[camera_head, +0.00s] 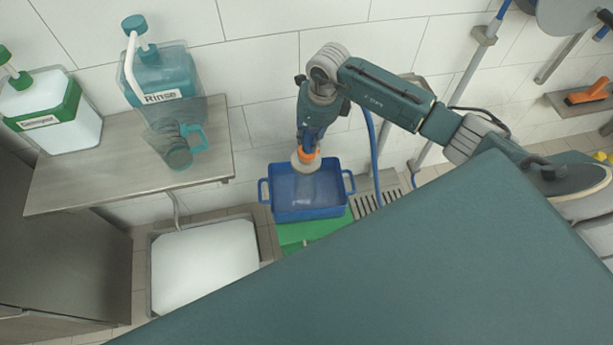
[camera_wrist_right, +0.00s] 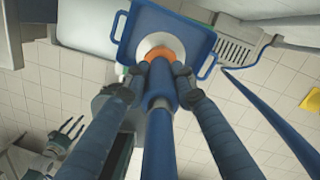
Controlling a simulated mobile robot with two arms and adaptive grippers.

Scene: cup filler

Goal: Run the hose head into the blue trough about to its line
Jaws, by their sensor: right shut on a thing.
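The blue trough (camera_head: 312,215) has two side handles and stands on a green block beside a floor grate; it also shows in the right wrist view (camera_wrist_right: 207,43). The hose head (camera_head: 304,165), pale with an orange collar, points down over the trough; its face is hidden in the right wrist view (camera_wrist_right: 161,44). A pale, see-through patch shows below it inside the trough, looking like water. I cannot make out the line or the level. My right gripper (camera_head: 309,132) is shut on the blue hose handle (camera_wrist_right: 159,100) above the trough.
A wooden shelf (camera_head: 70,188) at left holds a Rinse jug (camera_head: 165,80), a white-and-green container (camera_head: 50,115) and a teal cup (camera_head: 176,153). A white basin (camera_head: 205,265) stands below. The blue hose (camera_head: 375,150) hangs right of the trough, above the floor grate (camera_head: 365,203).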

